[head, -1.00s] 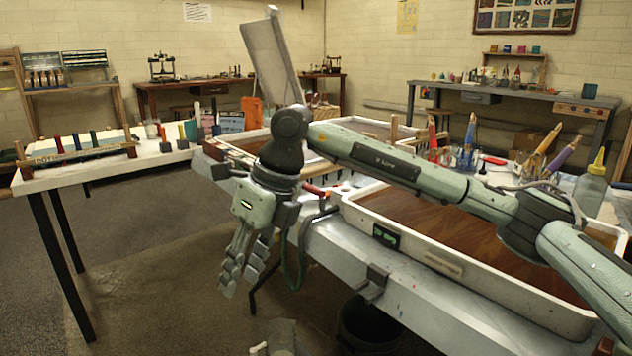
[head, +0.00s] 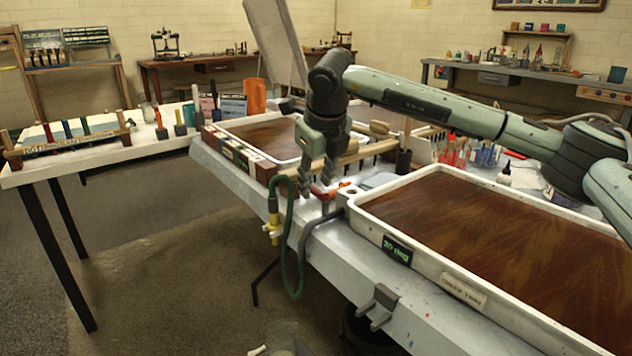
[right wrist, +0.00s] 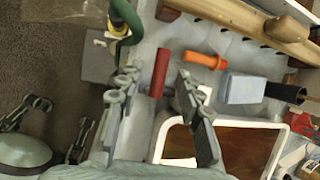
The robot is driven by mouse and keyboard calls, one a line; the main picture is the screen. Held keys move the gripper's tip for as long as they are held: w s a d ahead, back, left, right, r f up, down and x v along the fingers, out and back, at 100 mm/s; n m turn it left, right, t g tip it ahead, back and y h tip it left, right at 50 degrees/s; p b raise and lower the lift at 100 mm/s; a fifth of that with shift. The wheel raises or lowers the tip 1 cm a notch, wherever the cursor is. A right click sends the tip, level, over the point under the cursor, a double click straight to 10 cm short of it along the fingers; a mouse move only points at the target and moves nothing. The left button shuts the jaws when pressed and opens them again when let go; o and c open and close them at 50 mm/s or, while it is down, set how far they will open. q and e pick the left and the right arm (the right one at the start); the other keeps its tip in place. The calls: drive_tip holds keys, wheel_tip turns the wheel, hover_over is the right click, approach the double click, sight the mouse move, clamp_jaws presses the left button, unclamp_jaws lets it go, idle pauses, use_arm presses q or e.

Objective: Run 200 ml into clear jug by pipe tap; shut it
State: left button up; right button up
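My right gripper (head: 318,190) points down at the table's left corner, beside a red handle (head: 348,189). In the right wrist view, its two fingers (right wrist: 163,105) are apart. The red handle (right wrist: 160,72) shows just ahead of the gap between them; I cannot tell whether they touch it. An orange piece (right wrist: 205,60) lies to its right. A green hose (head: 288,225) with a yellow fitting (head: 272,232) hangs at the table edge. A see-through vessel (head: 285,338), likely the clear jug, is cut off at the bottom. My left gripper (right wrist: 58,125) appears dark and spread, lower left in the wrist view.
A large tray of brown liquid (head: 480,225) fills the table's right side; another tray (head: 272,135) stands behind. Open floor (head: 160,240) lies left of the table.

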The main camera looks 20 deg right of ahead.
drive_tip(key=shift+w+f, duration=0.2)
drive_tip(key=shift+f, duration=0.2)
clamp_jaws()
